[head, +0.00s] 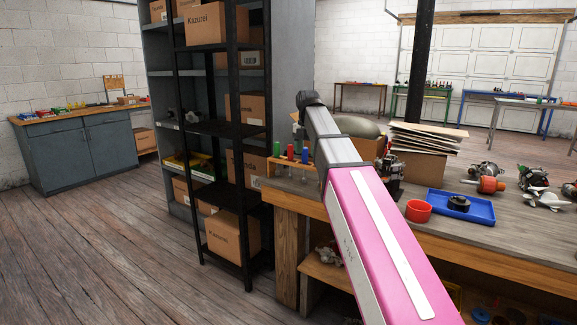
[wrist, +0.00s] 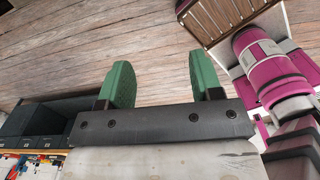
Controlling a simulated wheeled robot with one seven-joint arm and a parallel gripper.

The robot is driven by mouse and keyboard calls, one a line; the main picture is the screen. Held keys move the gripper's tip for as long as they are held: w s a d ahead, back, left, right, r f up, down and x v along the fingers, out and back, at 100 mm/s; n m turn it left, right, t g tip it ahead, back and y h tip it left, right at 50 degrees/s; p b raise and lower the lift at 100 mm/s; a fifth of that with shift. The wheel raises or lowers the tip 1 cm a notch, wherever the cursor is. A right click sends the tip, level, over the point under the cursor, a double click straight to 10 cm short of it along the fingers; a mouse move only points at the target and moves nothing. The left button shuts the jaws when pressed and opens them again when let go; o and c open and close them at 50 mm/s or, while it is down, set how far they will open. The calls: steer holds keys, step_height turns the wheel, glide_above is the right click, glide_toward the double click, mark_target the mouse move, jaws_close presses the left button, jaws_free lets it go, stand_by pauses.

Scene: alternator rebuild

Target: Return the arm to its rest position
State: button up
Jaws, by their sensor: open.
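My gripper (wrist: 162,88) shows in the wrist view with two green fingers standing apart and nothing between them. Beyond the fingers lies the wooden plank floor. In the head view my pink and grey arm reaches up from the lower right, in front of the workbench (head: 470,238). The gripper's fingers cannot be made out in the head view. Pink parts of my own body show at the right of the wrist view.
On the workbench are a blue tray (head: 462,206) with a dark round part, a red bowl (head: 418,211), metal alternator parts (head: 485,180) and screwdrivers in a rack (head: 290,152). A black shelf (head: 240,128) with boxes stands at its left. Floor (head: 110,240) at the left is clear.

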steer(key=s+d+f+m, duration=0.3)
steer(key=f+m, duration=0.3)
steer(key=f, duration=0.6)
steer(key=s+d+f+m, duration=0.3)
steer(key=f+m, duration=0.4)
steer(key=f, duration=0.5)
steer(key=s+d+f+m, duration=0.3)
steer(key=s+f+m, duration=0.4)
steer(key=f, duration=0.2)
steer(key=s+d+f+m, duration=0.3)
steer(key=s+f+m, duration=0.5)
steer(key=f, duration=0.2)
steer(key=shift+d+f+m, duration=0.15)
steer(key=shift+f+m, duration=0.1)
steer(key=shift+m, duration=0.05)
